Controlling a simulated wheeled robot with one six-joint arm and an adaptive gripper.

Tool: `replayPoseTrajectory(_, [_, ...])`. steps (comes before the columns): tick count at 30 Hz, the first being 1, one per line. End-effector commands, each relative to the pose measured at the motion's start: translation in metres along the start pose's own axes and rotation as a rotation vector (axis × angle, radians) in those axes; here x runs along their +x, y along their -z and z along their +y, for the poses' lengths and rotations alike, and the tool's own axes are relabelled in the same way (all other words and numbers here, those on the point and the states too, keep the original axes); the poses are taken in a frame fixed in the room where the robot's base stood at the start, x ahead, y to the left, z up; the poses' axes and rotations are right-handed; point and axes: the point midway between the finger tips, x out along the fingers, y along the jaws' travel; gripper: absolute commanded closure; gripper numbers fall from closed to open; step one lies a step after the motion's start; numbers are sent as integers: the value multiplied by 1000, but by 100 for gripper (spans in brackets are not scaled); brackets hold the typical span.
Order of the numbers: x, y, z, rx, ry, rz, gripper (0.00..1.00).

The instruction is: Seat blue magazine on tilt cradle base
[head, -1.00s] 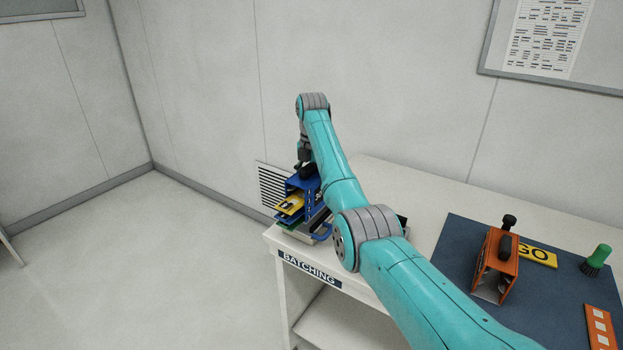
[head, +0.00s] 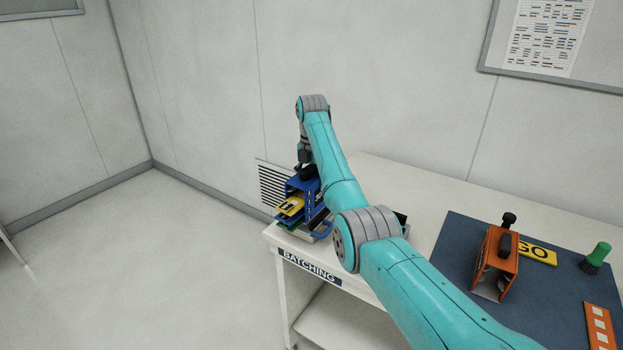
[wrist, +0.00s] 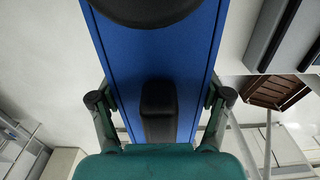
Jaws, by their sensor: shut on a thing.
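The blue magazine (head: 312,200) is at the left end of the white bench in the head view, with a yellow piece (head: 290,206) showing in its open side. Its blue top with a black grip (wrist: 158,110) fills the middle of the wrist view. My gripper (head: 305,170) is above the magazine, and its fingers (wrist: 160,100) are shut on it. A light grey part, seemingly the tilt cradle base (head: 318,238), shows just below the magazine. The magazine and my arm hide most of it, so I cannot tell whether they touch.
The bench (head: 440,187) carries a "BATCHING" label (head: 309,268) on its front edge. A wall vent (head: 270,185) is behind.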

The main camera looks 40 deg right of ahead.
Motion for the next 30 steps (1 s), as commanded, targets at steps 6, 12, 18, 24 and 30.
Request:
replayPoseTrajectory(6, [8,0,0,0,-1,-1,81])
replayPoseTrajectory(12, [12,0,0,0,-2,-2,81])
replayPoseTrajectory(18, [12,0,0,0,-2,-2,81])
replayPoseTrajectory(24, [12,0,0,0,-2,-2,81])
replayPoseTrajectory(30, [12,0,0,0,-2,-2,81])
